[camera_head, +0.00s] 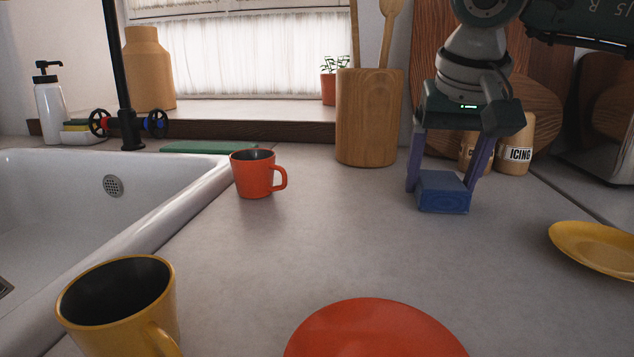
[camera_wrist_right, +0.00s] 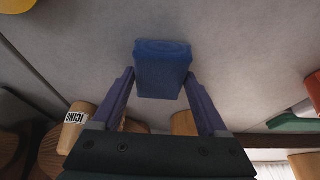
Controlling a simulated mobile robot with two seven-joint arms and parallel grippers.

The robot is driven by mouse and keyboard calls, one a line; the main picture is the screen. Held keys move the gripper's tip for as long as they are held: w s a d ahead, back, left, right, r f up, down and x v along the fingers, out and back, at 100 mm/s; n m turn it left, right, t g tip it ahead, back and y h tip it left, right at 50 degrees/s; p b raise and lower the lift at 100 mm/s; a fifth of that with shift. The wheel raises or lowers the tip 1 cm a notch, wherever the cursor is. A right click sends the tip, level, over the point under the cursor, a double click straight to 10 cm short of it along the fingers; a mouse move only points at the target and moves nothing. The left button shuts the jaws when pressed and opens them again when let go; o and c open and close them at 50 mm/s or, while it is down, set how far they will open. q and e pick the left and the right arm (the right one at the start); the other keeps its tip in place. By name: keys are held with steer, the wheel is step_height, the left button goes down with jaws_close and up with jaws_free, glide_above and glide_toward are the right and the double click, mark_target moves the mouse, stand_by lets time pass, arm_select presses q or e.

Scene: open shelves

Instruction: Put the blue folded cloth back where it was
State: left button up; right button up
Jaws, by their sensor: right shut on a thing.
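The blue folded cloth (camera_head: 443,193) is a small blue block-like bundle at the right of the counter in the head view. My right gripper (camera_head: 441,182) comes down from above with a purple finger on each side of it, shut on the cloth. In the right wrist view the cloth (camera_wrist_right: 162,70) sits between the fingertips of the gripper (camera_wrist_right: 160,80). I cannot tell whether its underside touches the counter. My left gripper is not in view.
An orange mug (camera_head: 255,175) and wooden utensil crock (camera_head: 368,118) stand left of the cloth. An icing jar (camera_head: 516,145) is behind it. A yellow plate (camera_head: 597,248) lies right; a red plate (camera_head: 375,330) and yellow mug (camera_head: 120,305) are nearer. The middle counter is clear; a sink (camera_head: 130,235) is left.

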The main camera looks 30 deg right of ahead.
steer(key=shift+f, duration=0.1)
steer(key=o, duration=1.1)
steer(key=shift+r, duration=0.55)
steer(key=p+v, duration=0.1)
steer(key=v, duration=1)
steer(key=shift+a+r+p, duration=0.1)
steer(key=shift+r+p, duration=0.05)
steer(key=shift+p, duration=0.25)
